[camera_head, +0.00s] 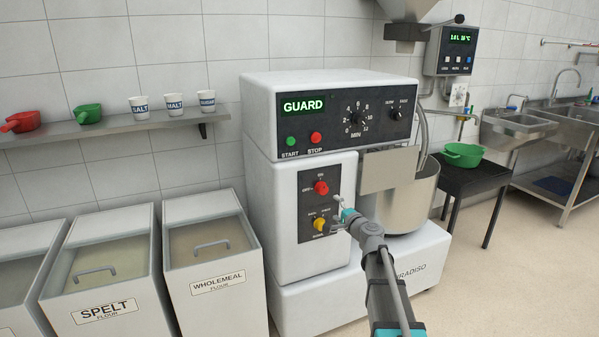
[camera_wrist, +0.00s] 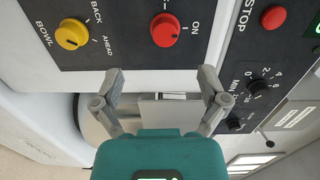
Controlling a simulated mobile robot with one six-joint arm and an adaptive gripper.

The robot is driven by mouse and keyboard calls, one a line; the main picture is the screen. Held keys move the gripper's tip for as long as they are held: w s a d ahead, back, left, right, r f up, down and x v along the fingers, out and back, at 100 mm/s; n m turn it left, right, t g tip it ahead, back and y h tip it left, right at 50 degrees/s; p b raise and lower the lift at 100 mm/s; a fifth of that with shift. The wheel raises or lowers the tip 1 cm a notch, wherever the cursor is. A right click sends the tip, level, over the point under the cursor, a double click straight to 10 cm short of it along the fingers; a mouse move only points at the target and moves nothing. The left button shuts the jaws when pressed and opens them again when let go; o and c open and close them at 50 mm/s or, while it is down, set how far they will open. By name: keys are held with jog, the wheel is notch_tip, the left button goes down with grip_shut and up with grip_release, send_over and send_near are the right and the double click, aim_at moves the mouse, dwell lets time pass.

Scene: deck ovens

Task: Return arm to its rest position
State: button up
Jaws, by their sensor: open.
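My gripper (camera_head: 337,212) is in front of the mixer's lower control panel, with my arm reaching up from the bottom of the head view. In the wrist view, my gripper (camera_wrist: 160,85) has its two fingers spread wide with nothing between them. The panel holds a red rotary switch (camera_head: 321,188) and a yellow rotary switch (camera_head: 319,224). The wrist view shows the red switch (camera_wrist: 165,30) beyond the fingertips and the yellow switch (camera_wrist: 72,34) to its left. The fingers appear apart from both switches.
The white mixer (camera_head: 262,110) shows GUARD on its display (camera_head: 303,105). Its bowl (camera_head: 410,205) is right of the panel, close to my arm. Flour bins (camera_head: 205,250) stand at left. Floor is clear at lower right.

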jog(key=s+a+f+n+g+y, duration=0.1)
jog(key=s+a+f+n+g, duration=0.4)
jog(key=s, duration=0.2)
jog(key=s+a+f+n+g, duration=0.4)
jog(key=s+a+f+n, duration=0.15)
jog(key=s, duration=0.25)
jog(key=s+d+f+n+g+h, duration=0.2)
jog(key=s+d+f+g+h, duration=0.15)
jog(key=s, duration=0.55)
jog(key=s+d+f+n+g+h, duration=0.1)
jog(key=s+d+f+g+h, duration=0.3)
jog(key=s, duration=0.6)
notch_tip(320, 180, up, 22)
jog(key=p, duration=2.2)
jog(key=shift+w+a+r+p, duration=0.25)
jog(key=shift+w+a+p, duration=0.05)
jog(key=shift+w+a, duration=0.1)
jog(key=shift+y, duration=0.25)
jog(key=c, duration=0.5)
jog(key=shift+a, duration=0.1)
